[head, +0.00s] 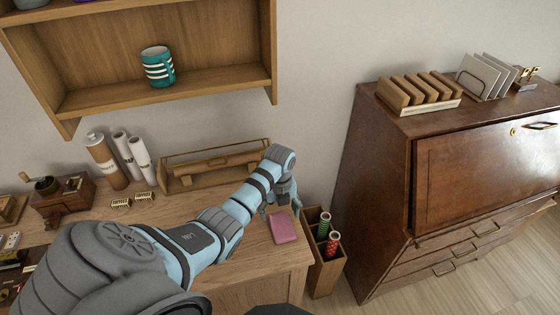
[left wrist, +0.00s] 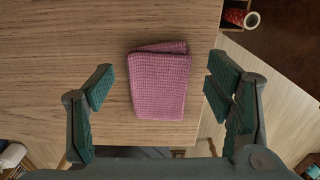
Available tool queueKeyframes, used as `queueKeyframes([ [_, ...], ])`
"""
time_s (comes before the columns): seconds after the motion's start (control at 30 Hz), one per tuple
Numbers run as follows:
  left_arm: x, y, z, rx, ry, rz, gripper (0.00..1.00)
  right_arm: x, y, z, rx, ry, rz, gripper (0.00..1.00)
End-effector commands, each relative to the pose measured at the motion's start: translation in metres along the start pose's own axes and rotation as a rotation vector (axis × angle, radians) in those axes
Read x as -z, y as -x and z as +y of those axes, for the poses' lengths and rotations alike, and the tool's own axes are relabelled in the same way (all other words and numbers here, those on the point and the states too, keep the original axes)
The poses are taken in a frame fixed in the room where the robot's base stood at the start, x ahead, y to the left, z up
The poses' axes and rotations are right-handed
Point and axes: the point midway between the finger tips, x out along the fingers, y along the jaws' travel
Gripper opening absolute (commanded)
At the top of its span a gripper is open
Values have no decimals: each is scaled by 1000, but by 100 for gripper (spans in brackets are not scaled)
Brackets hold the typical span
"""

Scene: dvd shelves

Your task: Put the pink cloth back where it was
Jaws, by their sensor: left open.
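The pink cloth (head: 284,228) lies folded and flat on the wooden table (head: 262,262), close to its right edge. In the left wrist view the cloth (left wrist: 160,84) lies between the fingers in the picture, with bare wood on its left and the table edge to its right. My left gripper (head: 282,207) is above the cloth, pointing down. It is open and empty, and its fingers (left wrist: 160,92) are spread wider than the cloth and do not appear to touch it. My right gripper is not in view.
A wooden bin (head: 325,270) with rolled items stands right of the table, beside a brown cabinet (head: 350,190). A wooden rack (head: 185,180), paper rolls (head: 140,158) and a grinder (head: 62,197) stand at the table's back. A wall shelf (head: 170,98) holds a teal mug (head: 157,68).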

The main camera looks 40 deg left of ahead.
Motion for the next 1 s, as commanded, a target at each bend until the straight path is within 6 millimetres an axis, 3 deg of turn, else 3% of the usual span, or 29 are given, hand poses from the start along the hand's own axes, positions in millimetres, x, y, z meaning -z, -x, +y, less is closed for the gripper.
queueKeyframes([
  [0.2,-1,64,-1,3,-1,-4,73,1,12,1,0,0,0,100],
  [0.4,0,98,0,1,0,-1,73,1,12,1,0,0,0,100],
  [1.0,0,100,0,0,0,0,73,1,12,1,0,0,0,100],
])
